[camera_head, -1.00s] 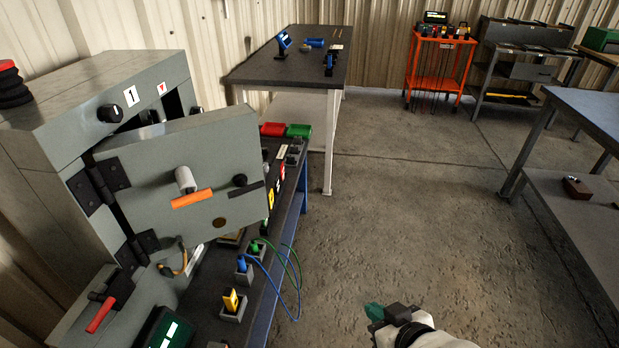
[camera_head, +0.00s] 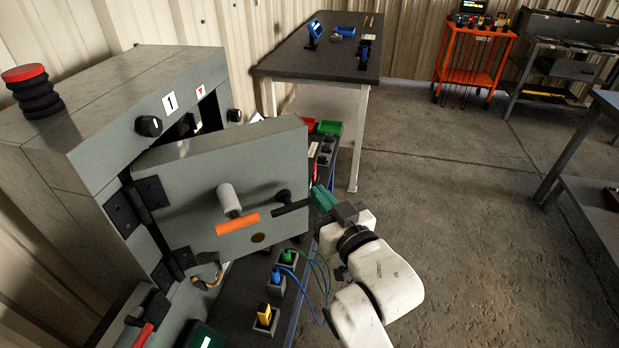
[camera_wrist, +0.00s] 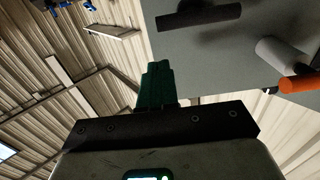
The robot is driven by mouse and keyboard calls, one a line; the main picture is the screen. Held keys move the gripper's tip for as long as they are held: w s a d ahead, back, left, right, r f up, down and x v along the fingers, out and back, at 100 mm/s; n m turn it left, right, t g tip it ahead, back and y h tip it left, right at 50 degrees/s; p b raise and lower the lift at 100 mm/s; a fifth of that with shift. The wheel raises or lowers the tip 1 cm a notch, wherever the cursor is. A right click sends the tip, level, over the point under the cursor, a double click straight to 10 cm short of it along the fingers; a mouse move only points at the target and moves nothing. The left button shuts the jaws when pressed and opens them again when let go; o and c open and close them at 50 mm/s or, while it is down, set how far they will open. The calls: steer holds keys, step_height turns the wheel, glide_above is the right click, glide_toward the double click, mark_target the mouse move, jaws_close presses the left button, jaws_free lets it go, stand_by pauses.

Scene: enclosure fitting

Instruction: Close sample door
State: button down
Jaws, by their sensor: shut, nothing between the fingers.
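The sample door (camera_head: 190,180) is a grey panel hinged at its left on the grey enclosure (camera_head: 75,125). It stands ajar, swung out from the opening. It bears a white knob with an orange handle (camera_head: 237,223) and a black handle (camera_head: 291,206) near its free edge. My gripper (camera_head: 318,198) has green fingers, shut and empty, close to the door's free right edge by the black handle. In the wrist view the green fingers (camera_wrist: 157,82) point up beside the door panel (camera_wrist: 225,62). I cannot tell whether they touch it.
Blue and green plugs (camera_head: 276,276) with loose cables and a yellow plug (camera_head: 265,314) stand on the bench below the door. A dark table (camera_head: 300,66) stands behind. A red-topped black stack (camera_head: 31,92) sits on the enclosure.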

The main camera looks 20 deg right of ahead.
mark_target(303, 173)
steer(key=shift+w+a+p, duration=0.15)
steer(key=shift+w+p, duration=0.2)
steer(key=shift+w, duration=2.3)
